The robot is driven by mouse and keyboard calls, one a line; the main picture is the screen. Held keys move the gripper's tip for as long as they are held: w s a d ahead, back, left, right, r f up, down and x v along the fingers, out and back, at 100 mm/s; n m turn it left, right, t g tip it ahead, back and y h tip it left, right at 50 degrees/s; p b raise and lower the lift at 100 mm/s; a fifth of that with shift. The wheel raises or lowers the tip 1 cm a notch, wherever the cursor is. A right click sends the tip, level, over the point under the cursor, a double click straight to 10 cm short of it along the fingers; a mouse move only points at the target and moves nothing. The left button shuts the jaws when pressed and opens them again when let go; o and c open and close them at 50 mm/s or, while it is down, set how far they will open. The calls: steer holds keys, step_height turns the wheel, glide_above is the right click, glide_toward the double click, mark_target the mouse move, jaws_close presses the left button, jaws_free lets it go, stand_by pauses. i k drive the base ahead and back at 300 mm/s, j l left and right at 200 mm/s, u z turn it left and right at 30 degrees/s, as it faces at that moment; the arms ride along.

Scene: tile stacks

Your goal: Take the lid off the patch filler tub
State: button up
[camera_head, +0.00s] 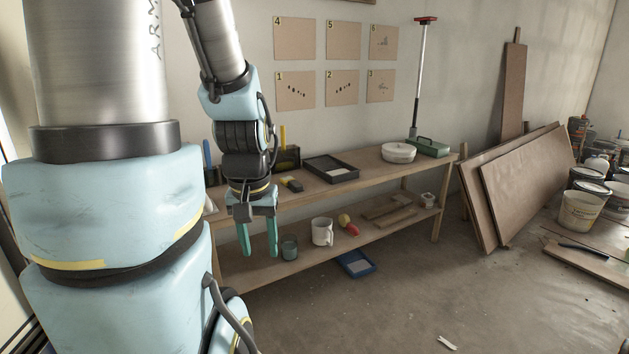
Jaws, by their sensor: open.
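A low, round white tub (398,155) stands upright near the right end of the bench top. Its pale lid (399,148) appears to sit flat on it. No label on it can be read, so I cannot tell for certain that it is the patch filler tub. My gripper (259,250) hangs downward in front of the bench's left part, well to the left of the white tub. Its two teal fingers are apart, with nothing between them.
A green box (429,147) stands right beside the tub. A black tray (331,169) lies further left on the bench. The lower shelf holds a white mug (322,231) and a dark green cup (289,247). Boards (528,184) lean at right. Floor ahead is mostly clear.

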mark_target(398, 147)
steer(key=i+l+u, duration=0.25)
steer(key=l, duration=0.4)
steer(key=i+l+u, duration=0.25)
steer(key=l, duration=0.4)
steer(key=l+u, duration=0.25)
steer(key=l, duration=0.45)
steer(key=l+u, duration=0.25)
steer(key=l, duration=0.45)
steer(key=i+l+u, duration=0.2)
steer(key=l+u, duration=0.2)
steer(key=l, duration=0.65)
steer(key=l+u, duration=0.4)
steer(key=l, duration=0.65)
steer(key=k+l+u, duration=0.1)
steer(key=l+u, duration=0.3)
steer(key=l, duration=0.65)
steer(key=k+l+u, duration=0.3)
steer(key=k+l, duration=0.2)
steer(key=k+l+u, duration=0.35)
steer(key=k+l, duration=0.1)
steer(key=k, duration=0.1)
